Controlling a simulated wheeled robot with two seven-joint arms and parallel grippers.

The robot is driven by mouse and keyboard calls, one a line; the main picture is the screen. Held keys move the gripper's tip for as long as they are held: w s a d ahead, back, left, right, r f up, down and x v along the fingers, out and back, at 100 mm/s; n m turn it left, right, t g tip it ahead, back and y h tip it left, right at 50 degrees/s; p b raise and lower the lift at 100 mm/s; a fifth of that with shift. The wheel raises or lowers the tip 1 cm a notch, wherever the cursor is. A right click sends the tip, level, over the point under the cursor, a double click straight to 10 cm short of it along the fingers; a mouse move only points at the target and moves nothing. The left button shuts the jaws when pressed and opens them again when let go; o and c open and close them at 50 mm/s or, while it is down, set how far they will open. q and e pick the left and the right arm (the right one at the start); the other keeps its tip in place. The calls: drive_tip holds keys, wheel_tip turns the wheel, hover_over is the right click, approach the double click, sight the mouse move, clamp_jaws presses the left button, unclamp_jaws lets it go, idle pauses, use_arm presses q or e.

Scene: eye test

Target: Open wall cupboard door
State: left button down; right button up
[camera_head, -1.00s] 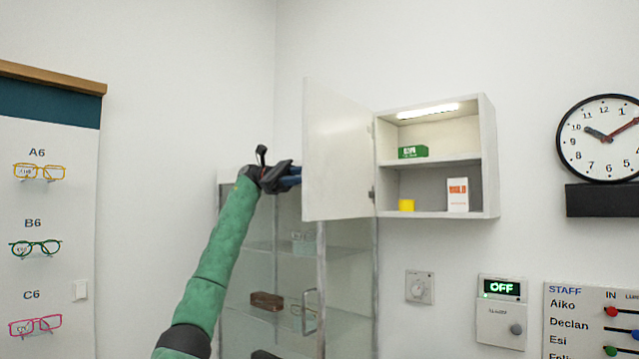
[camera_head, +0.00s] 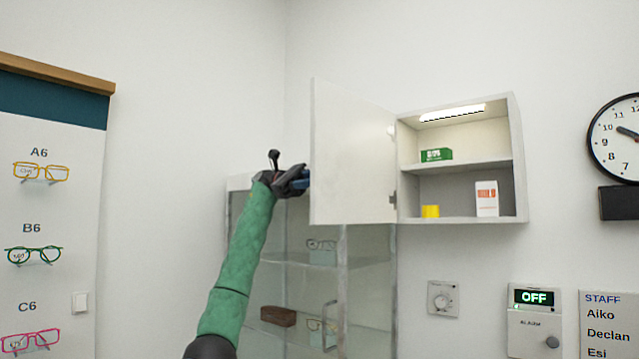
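The wall cupboard (camera_head: 519,165) hangs on the wall right of centre. Its white door (camera_head: 353,155) is hinged on the cupboard's left side and stands wide open, swung out to the left. Inside, a green box (camera_head: 436,155) sits on the upper shelf, and a yellow item (camera_head: 430,211) and a white-and-orange box (camera_head: 487,199) stand on the bottom. My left gripper (camera_head: 303,180) is at the door's left free edge. Its fingertips are partly hidden behind the door, so I cannot tell whether they grip anything. My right gripper is out of view.
A glass display cabinet (camera_head: 360,282) with glasses and a brown case (camera_head: 278,316) stands below and behind the door. A glasses display panel (camera_head: 55,215) is at left. A dial (camera_head: 442,298), an OFF panel (camera_head: 534,325) and a clock (camera_head: 620,140) are on the right wall.

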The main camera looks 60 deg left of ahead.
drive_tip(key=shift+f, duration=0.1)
use_arm(q)
drive_tip(key=c, duration=1.1)
unclamp_jaws()
drive_tip(key=shift+f, duration=0.1)
drive_tip(key=shift+o, duration=0.2)
drive_tip(key=shift+a, duration=0.1)
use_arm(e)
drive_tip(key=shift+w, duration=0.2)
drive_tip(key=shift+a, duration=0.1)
use_arm(q)
drive_tip(key=v, duration=0.7)
drive_tip(key=shift+a+p, duration=0.35)
drive_tip(key=shift+a, duration=0.05)
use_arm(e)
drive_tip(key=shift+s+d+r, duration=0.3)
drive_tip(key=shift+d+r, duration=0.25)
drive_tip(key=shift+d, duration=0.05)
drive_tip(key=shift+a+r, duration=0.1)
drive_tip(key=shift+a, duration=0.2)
